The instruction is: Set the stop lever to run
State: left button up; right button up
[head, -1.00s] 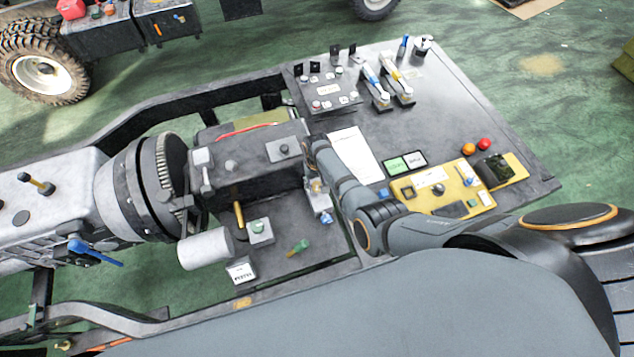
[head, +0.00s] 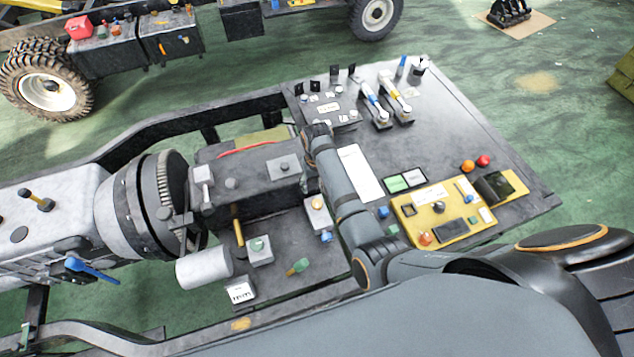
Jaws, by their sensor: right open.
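I cannot tell for sure which part is the stop lever. A small yellow lever (head: 238,228) stands beside the dark engine block (head: 258,180), above a light grey cylinder. A blue-handled lever (head: 92,269) is on the grey gearbox at left. Two more levers, one blue-handled (head: 372,104) and one yellow-handled (head: 398,103), stand on the panel at upper right. My right arm reaches in from the right to the block's right end. My right gripper (head: 310,182) is there, mostly hidden by its own wrist, open, with nothing seen in it. My left gripper is out of view.
A small box with a blue knob (head: 317,214) sits close beside my right arm. A yellow control box (head: 446,213), a white sheet (head: 360,172) and a green-and-white label (head: 404,181) lie right of it. Green floor surrounds the chassis frame.

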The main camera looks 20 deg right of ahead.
aim_at(232, 184)
jog(key=k, duration=1)
